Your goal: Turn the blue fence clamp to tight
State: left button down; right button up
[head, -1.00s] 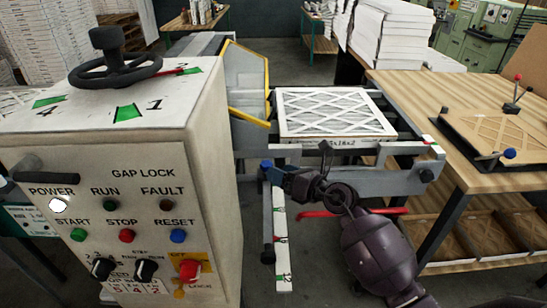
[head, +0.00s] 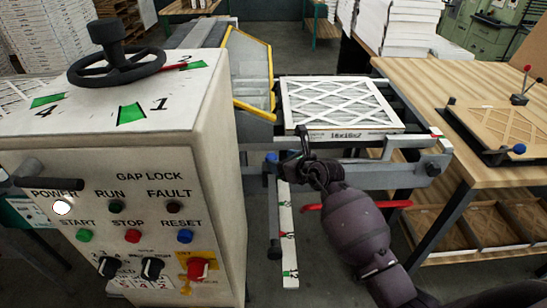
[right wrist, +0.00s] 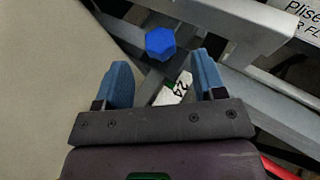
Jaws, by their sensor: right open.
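The blue fence clamp (head: 271,157) is a small knob at the left end of the metal rail, beside the control cabinet. In the right wrist view the clamp is a blue six-sided knob (right wrist: 160,43), just beyond the fingertips and roughly centred between them. My right gripper (right wrist: 163,72) is open and empty, with its two blue finger pads apart. In the head view my right gripper (head: 292,166) is close to the right of the clamp; its fingers are partly hidden. My left gripper is not in view.
The grey control cabinet (head: 215,190) stands close on the left. A white scale bar (head: 288,235) hangs below the rail. A boxed filter (head: 340,105) lies on the frame behind. A red bar (head: 385,205) and a wooden table (head: 470,165) are on the right.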

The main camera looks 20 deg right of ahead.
aim_at(273, 158)
jog(key=shift+x, duration=2.6)
jog(key=c, duration=0.9)
